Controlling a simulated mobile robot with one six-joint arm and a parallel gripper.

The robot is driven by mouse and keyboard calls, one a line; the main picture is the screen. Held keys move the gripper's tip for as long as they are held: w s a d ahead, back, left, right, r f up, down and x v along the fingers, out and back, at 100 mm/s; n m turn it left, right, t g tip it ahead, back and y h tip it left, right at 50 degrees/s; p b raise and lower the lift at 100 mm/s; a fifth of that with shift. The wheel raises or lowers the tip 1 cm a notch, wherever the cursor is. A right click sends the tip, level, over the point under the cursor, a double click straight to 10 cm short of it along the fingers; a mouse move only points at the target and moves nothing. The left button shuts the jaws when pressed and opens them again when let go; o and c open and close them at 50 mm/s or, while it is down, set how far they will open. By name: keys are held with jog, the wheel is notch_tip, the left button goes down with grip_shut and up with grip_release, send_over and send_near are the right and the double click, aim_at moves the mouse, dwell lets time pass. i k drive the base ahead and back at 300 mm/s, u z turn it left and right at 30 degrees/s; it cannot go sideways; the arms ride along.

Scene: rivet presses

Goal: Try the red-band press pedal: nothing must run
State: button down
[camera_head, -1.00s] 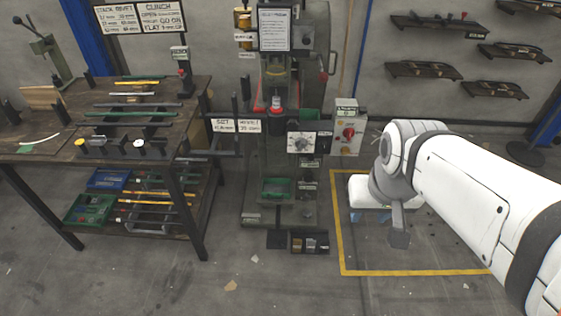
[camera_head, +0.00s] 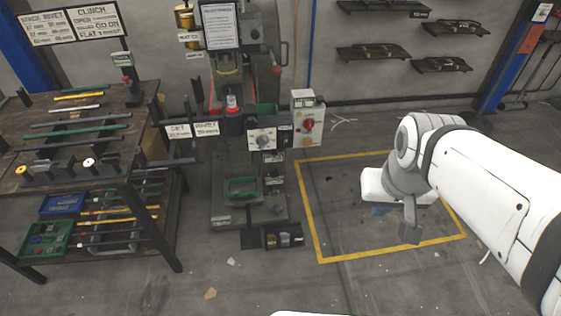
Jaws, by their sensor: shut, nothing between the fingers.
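The press (camera_head: 240,60) stands against the wall, left of centre, with a red band (camera_head: 232,112) around its tool area. A dark flat plate, apparently its pedal (camera_head: 252,240), lies on the floor at the foot of the press. A control box (camera_head: 308,122) with a red knob is mounted at the press's right. A round dial (camera_head: 263,140) sits on the press front. My gripper (camera_head: 410,233) appears as a small grey end hanging below my arm, over the yellow-marked floor. It is shut and empty, well to the right of the pedal and touching nothing.
A small dark bin (camera_head: 284,235) of parts sits just right of the pedal. A workbench (camera_head: 75,180) with rods stands at left. Yellow lines (camera_head: 320,225) mark a floor area right of the press. Front floor is mostly clear. Racks (camera_head: 375,53) hang on the wall.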

aim_at(250, 237)
jog(key=z, duration=2.65)
jog(key=k, duration=2.3)
jog(key=u, duration=1.85)
jog(key=i, duration=1)
